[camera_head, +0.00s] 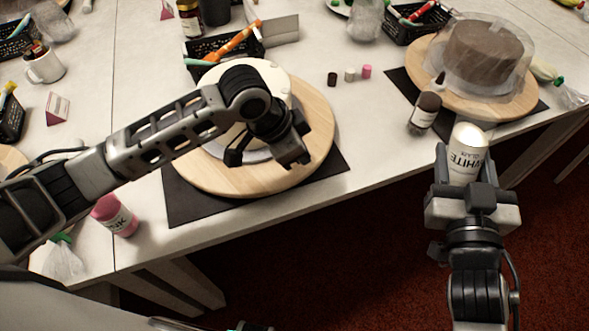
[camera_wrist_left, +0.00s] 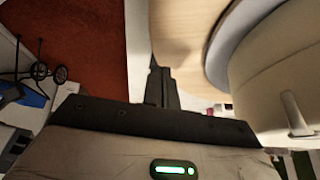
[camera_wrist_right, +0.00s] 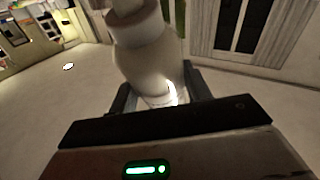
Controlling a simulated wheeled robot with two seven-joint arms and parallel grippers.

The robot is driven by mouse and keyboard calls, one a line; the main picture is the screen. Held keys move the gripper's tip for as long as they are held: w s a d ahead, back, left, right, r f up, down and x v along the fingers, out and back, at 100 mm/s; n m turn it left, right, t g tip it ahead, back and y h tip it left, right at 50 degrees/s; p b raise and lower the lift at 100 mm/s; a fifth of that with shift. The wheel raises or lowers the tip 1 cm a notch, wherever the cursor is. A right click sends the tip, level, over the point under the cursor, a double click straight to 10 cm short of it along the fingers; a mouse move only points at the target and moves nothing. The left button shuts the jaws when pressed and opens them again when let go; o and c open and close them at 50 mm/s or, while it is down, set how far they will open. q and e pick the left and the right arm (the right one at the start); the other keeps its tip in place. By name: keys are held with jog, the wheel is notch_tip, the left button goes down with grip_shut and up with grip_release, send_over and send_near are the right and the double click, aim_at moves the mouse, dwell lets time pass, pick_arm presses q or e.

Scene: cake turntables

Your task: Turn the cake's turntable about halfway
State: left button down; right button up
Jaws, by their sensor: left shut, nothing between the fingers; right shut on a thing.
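The wooden turntable (camera_head: 314,110) stands on a black mat near the table's front edge. A round white cake (camera_head: 275,78) on a grey disc sits on it, partly hidden by my left arm. My left gripper (camera_head: 292,156) is shut and empty over the near right part of the turntable. In the left wrist view its closed fingers (camera_wrist_left: 158,85) overlap the board's edge, with the cake's side (camera_wrist_left: 275,75) at right; contact cannot be told. My right gripper (camera_head: 466,172) is shut on a white-capped bottle labelled WHITE (camera_head: 467,150), held in front of the table.
A second wooden turntable (camera_head: 421,66) with a brown cake (camera_head: 485,45) stands at right. A dark bottle (camera_head: 425,112) is near it. A pink bottle (camera_head: 114,215) stands at the front left. Small cylinders (camera_head: 349,74) lie between the turntables. A black basket (camera_head: 222,58) is behind the white cake.

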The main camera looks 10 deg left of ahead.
aim_at(485, 135)
pick_arm(q)
jog(key=shift+r, duration=0.2)
pick_arm(e)
jog(key=shift+r, duration=0.35)
